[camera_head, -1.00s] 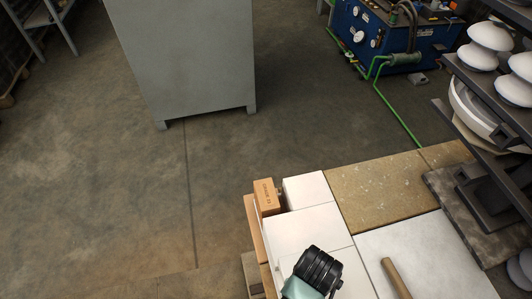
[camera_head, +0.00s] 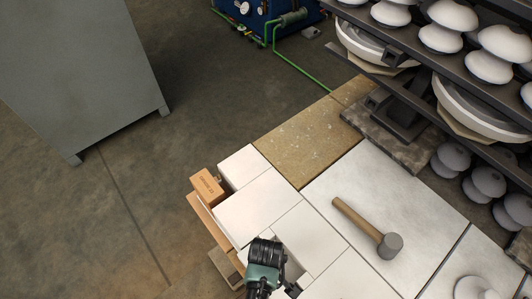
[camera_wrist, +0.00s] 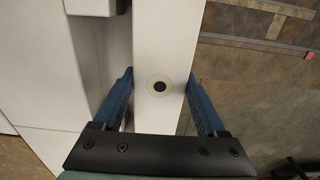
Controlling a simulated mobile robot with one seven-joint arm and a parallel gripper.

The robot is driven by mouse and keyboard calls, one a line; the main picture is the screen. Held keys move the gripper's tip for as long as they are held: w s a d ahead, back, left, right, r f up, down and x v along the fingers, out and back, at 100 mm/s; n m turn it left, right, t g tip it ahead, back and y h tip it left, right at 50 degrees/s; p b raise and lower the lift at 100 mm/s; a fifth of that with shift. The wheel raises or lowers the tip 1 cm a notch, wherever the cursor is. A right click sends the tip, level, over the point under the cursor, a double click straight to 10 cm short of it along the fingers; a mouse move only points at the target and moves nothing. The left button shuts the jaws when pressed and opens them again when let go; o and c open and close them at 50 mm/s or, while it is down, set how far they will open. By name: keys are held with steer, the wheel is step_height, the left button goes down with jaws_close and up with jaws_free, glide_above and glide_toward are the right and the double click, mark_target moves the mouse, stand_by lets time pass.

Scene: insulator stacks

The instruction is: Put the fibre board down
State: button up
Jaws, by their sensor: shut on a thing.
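In the wrist view, my gripper (camera_wrist: 159,80) has its two blue fingers on either side of a long white board (camera_wrist: 160,40), which I take to be the fibre board. It is shut on this board. A round pale ring with a dark centre (camera_wrist: 159,86) shows on the board's face between the fingers. In the head view, my dark wrist is at the bottom centre, above the near white blocks. It hides the fingers there, and I cannot tell the held board from the white pieces beside it. Whether the board touches anything beneath is unclear.
White blocks (camera_head: 257,207) and an orange-brown brick (camera_head: 207,187) sit at the table's left corner. A mallet (camera_head: 366,228) lies on the pale slab (camera_head: 425,210). A tan speckled slab (camera_head: 303,145) is behind. Racks of white insulators (camera_head: 482,52) stand right.

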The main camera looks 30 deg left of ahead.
steer(key=shift+f, duration=0.1)
steer(key=o, duration=1.4)
steer(key=shift+o, duration=0.2)
step_height(320, 180, up, 12)
steer(key=p, duration=0.1)
steer(key=w+a+r+m+t+y, duration=0.15)
steer(key=w+r+m+t, duration=0.45)
steer(key=w+r, duration=1.1)
steer(key=w+d+r+t, duration=0.1)
steer(key=w+r+t, duration=0.25)
steer(key=r, duration=0.45)
steer(key=w+d+r+t, duration=0.1)
steer(key=w+r+t, duration=0.25)
steer(key=r, duration=0.45)
steer(key=s+d+r+m+t, duration=0.1)
steer(key=d+r+m+t, duration=0.2)
steer(key=r, duration=0.9)
steer(key=s+d+r+m+t, duration=0.25)
steer(key=r+t, duration=0.25)
steer(key=r, duration=0.7)
steer(key=s+d+r+m+t, duration=0.1)
steer(key=s+r+t, duration=0.2)
steer(key=r, duration=0.4)
steer(key=s+d+r+m+t+h, duration=0.1)
steer(key=s+d+r+t, duration=0.1)
steer(key=s+r, duration=0.4)
steer(key=shift+s+d+r+t, duration=0.25)
steer(key=shift+s+r+t, duration=0.05)
steer(key=shift+r+t, duration=0.45)
steer(key=shift+m+h, duration=0.25)
